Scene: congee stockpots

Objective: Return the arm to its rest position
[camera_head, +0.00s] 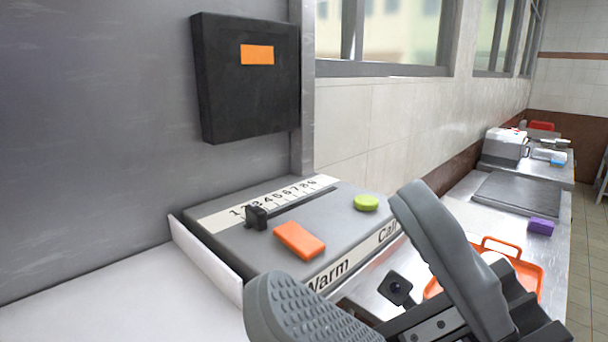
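My gripper (334,246) is in the lower middle of the head view, its two grey padded fingers spread wide apart. I see nothing held between them. Behind the fingers stands a grey control box (328,212) with a numbered scale and a black slider (257,216) near the low numbers. An orange button (299,240) sits above the word "Warm" and a round green button (366,202) above "Call". The left finger overlaps the box's front edge in the picture; I cannot tell whether they touch.
A black panel (246,82) with an orange rectangle hangs on the grey wall at left. To the right are an orange tray (528,270), partly hidden by my gripper, a purple block (540,226) and a dark grey slab (530,193). A white machine (503,146) stands farther back.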

